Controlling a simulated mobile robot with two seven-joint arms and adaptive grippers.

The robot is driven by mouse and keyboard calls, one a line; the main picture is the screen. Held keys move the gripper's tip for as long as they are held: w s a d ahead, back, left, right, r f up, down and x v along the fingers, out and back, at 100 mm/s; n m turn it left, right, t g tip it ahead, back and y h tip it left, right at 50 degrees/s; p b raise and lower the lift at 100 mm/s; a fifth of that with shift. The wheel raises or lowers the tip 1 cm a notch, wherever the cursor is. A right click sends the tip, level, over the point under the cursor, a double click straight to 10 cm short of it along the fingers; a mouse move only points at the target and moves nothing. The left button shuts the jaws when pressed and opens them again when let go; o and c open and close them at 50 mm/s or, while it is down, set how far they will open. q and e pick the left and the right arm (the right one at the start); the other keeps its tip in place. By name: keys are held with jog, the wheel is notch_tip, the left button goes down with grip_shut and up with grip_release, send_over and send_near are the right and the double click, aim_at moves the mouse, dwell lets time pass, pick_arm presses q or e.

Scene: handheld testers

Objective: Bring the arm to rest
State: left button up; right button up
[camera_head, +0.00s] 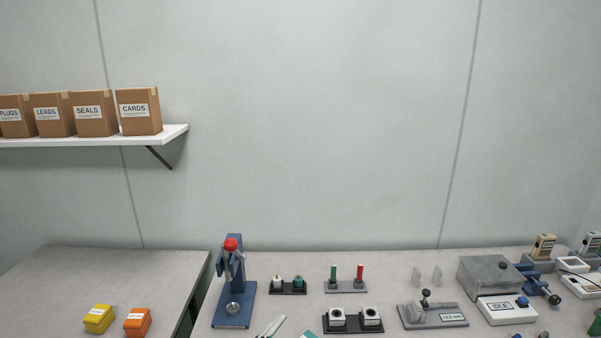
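Neither of my arms shows in the head view, and neither gripper is in view. The workbench (390,285) runs along the bottom of the picture. A blue press with a red knob (231,244) stands upright at its left end. Nothing in view is being held.
A second table (110,275) on the left carries a yellow box (99,318) and an orange box (138,321), with a gap before the workbench. A wall shelf (178,133) holds several cartons (140,111). A grey metal box (488,277) and small fixtures stand on the bench.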

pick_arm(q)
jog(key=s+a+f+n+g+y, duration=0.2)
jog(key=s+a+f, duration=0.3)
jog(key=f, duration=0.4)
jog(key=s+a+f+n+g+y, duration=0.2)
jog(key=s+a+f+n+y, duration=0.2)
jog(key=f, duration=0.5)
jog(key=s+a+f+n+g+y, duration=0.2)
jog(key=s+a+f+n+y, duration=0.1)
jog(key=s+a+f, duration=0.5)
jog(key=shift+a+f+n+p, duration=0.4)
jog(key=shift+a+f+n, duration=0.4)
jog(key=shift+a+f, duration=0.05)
